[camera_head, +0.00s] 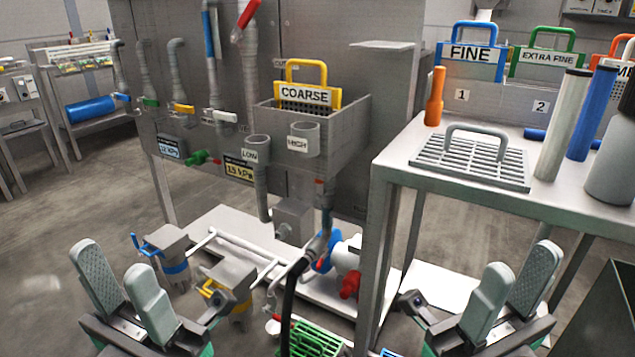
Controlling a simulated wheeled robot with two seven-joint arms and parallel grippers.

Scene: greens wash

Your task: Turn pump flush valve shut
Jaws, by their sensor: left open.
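The pump (345,257), with a white and blue body, sits low on the white skid behind a grey post. No label shows which one is the flush valve. A black hose (290,300) runs down in front of the pump. My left gripper (112,258) is open and empty at the lower left, apart from the valves. My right gripper (520,260) is open and empty at the lower right, below the table.
Strainer pots with a blue handle (146,245) and a yellow handle (211,290) stand near my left gripper. A green crate (310,340) lies at the bottom. The steel table (400,165) on the right holds a grate and bottles. A COARSE basket (305,95) sits in the tank.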

